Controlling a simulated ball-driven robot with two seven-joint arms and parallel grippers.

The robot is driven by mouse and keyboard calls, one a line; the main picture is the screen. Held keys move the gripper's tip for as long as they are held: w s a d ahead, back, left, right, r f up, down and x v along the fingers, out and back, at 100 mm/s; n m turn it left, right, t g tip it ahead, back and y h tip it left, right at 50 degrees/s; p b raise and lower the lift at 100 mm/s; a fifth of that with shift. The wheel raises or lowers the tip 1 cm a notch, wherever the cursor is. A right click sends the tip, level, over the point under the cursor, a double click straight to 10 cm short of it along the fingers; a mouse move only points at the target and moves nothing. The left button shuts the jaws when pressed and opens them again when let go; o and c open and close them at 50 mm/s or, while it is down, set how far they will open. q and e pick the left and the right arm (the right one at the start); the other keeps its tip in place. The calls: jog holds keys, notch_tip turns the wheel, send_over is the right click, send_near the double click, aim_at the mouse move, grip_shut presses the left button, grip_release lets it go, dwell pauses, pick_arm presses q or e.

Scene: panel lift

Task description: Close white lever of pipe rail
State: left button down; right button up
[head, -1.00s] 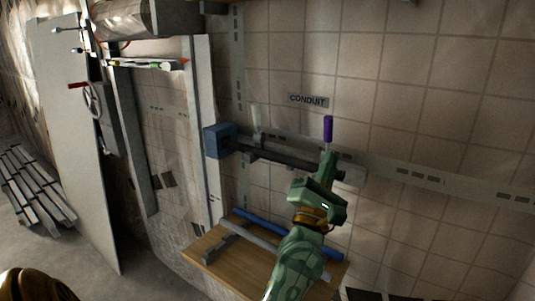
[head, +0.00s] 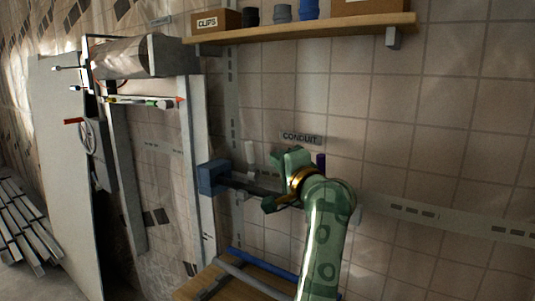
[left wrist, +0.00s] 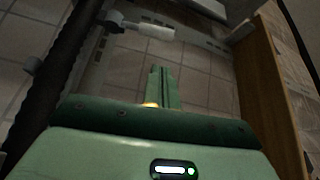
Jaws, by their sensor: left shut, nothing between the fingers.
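The pipe rail (head: 262,190) runs along the wall from a blue block (head: 213,177). Its white lever (head: 250,156) stands upright near the block. A purple lever (head: 321,160) stands farther right, partly behind my arm. My right gripper is not in view.
A wooden shelf (head: 300,31) with boxes and cups is above the rail. A wooden table (head: 190,289) with a blue pipe (head: 262,262) is below.

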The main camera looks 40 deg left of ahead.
aim_at(250, 159)
pick_arm(q)
jog(key=f+p+x, duration=0.1)
jog(key=x, duration=0.8)
jog(key=shift+a+r, duration=0.2)
jog(key=shift+r, duration=0.3)
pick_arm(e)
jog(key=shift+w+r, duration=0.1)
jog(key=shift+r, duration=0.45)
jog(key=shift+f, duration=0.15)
